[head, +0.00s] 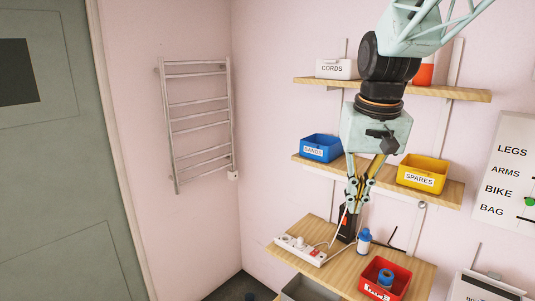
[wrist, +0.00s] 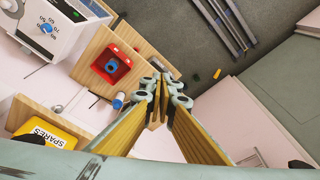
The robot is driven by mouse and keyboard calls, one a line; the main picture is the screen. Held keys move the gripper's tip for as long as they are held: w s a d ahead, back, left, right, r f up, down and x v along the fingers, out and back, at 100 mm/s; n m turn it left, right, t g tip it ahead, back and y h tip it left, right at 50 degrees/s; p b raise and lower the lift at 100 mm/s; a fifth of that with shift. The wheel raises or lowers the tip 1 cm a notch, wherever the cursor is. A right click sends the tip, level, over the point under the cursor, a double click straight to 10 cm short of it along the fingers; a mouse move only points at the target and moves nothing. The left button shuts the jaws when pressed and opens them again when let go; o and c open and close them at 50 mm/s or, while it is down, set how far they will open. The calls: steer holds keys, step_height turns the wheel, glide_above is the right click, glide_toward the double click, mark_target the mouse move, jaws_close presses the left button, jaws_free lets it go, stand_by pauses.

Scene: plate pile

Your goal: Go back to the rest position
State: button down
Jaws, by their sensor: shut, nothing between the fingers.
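My gripper (head: 355,205) hangs pointing down in front of the shelves in the head view, below the middle shelf's height and over the lower shelf. Its fingers are together with nothing between them, and the wrist view shows the closed tips (wrist: 161,98). A dark item with a red part (head: 347,229) shows just under the fingertips in the head view. Whether they touch it cannot be told.
The middle shelf bears a blue bin (head: 321,147) and a yellow bin (head: 423,173). A towel rail (head: 200,125) hangs left; space before it is free.

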steer(key=s+f+n+t+b, duration=0.1)
steer(key=s+b, duration=0.2)
steer(key=s, duration=2.9)
steer(key=shift+s+f+t, duration=0.15)
steer(key=shift+f+t, duration=0.15)
steer(key=shift+t, duration=0.1)
